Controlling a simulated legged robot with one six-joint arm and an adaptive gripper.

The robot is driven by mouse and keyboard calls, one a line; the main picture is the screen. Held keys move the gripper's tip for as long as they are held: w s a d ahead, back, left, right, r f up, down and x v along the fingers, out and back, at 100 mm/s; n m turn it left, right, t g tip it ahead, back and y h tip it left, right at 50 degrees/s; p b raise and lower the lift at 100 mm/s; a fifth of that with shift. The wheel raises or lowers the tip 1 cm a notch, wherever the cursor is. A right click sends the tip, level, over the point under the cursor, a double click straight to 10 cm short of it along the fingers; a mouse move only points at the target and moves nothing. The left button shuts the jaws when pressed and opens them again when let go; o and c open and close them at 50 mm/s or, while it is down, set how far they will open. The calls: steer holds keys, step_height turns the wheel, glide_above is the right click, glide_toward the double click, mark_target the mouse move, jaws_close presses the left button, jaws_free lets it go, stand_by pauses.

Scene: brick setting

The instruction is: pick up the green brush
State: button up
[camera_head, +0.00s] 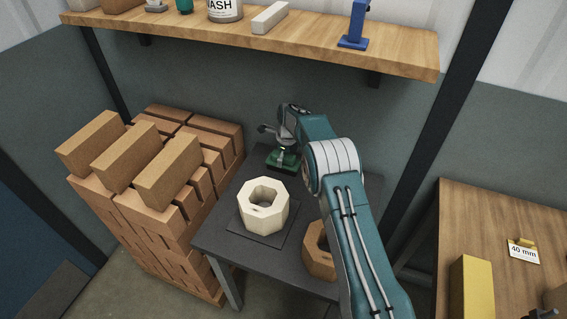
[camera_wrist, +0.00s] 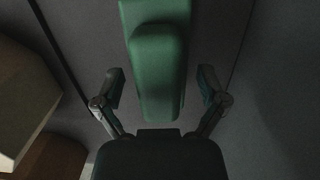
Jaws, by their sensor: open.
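The green brush (camera_head: 283,160) stands at the far end of the dark table (camera_head: 222,236), partly hidden by my gripper above it. In the wrist view the green brush (camera_wrist: 157,75) lies in the middle, with its rounded handle running up the picture. My gripper (camera_wrist: 160,88) is open, with one finger on each side of the brush handle. Gaps show between the handle and both fingers, so neither finger seems to touch it. In the head view my gripper (camera_head: 284,135) is small and partly covered by my wrist.
A cream octagonal ring block (camera_head: 250,217) sits on a dark square mat (camera_head: 278,238) nearer on the table. A brown ring block (camera_head: 314,262) stands to its right, partly behind my arm. Stacked bricks (camera_head: 150,190) border the left. A wooden shelf (camera_head: 300,45) runs above.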

steer(key=shift+a, duration=0.1)
steer(key=shift+c, duration=0.3)
steer(key=c, duration=1.1)
jaws_close()
step_height(320, 180, up, 4)
steer(key=shift+s, duration=0.15)
steer(key=s+d+r, duration=0.1)
steer(key=s+r, duration=0.8)
steer(key=s, duration=0.4)
steer(key=shift+s+r, duration=0.3)
steer(key=shift+s, duration=0.05)
